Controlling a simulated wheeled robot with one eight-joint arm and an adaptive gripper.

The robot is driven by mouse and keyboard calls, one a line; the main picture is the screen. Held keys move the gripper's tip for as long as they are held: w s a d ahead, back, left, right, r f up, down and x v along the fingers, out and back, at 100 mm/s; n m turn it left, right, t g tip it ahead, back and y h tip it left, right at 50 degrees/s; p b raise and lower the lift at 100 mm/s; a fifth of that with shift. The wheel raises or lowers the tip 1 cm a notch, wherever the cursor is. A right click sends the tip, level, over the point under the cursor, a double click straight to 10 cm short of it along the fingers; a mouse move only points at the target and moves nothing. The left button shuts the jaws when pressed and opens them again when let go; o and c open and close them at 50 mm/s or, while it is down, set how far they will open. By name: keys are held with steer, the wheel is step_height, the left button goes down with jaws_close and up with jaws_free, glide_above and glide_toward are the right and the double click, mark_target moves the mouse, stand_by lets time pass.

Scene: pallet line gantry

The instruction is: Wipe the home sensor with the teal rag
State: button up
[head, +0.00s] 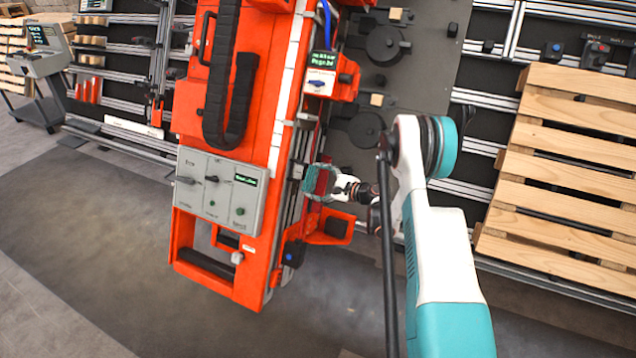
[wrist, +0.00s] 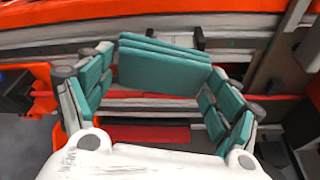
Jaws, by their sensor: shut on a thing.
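My gripper (head: 325,183) is at the orange machine's right side, close to its vertical rail. In the wrist view its fingers (wrist: 160,75) are spread on both sides of a folded teal rag (wrist: 165,68), which is held flat between their tips. Teal pads line the fingers. In the head view the rag (head: 316,179) is small and partly hidden by the fingers. No label marks the home sensor.
The orange machine (head: 245,278) carries a grey control panel (head: 220,192) and a black cable chain (head: 226,95). A dark block with a blue button (head: 292,253) sits below my gripper. Wooden pallets (head: 570,165) stand right. Grey floor lies open at left.

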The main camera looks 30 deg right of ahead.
mark_target(317, 178)
steer(key=shift+w+a, duration=0.6)
steer(key=shift+w, duration=0.15)
stand_by(0.3)
steer(key=shift+w+d, duration=0.45)
steer(key=shift+d, duration=0.2)
steer(key=shift+w+d, duration=0.45)
steer(key=shift+d, duration=0.2)
steer(key=shift+s+a, duration=0.45)
steer(key=shift+a, duration=0.25)
steer(key=shift+s+a, duration=0.45)
steer(key=shift+a, duration=0.25)
steer(key=shift+d, duration=0.1)
steer(key=shift+s+d, duration=0.95)
steer(key=shift+s, duration=0.25)
steer(key=shift+s+d, duration=0.9)
steer(key=shift+s, duration=0.25)
steer(key=shift+s+d, duration=0.1)
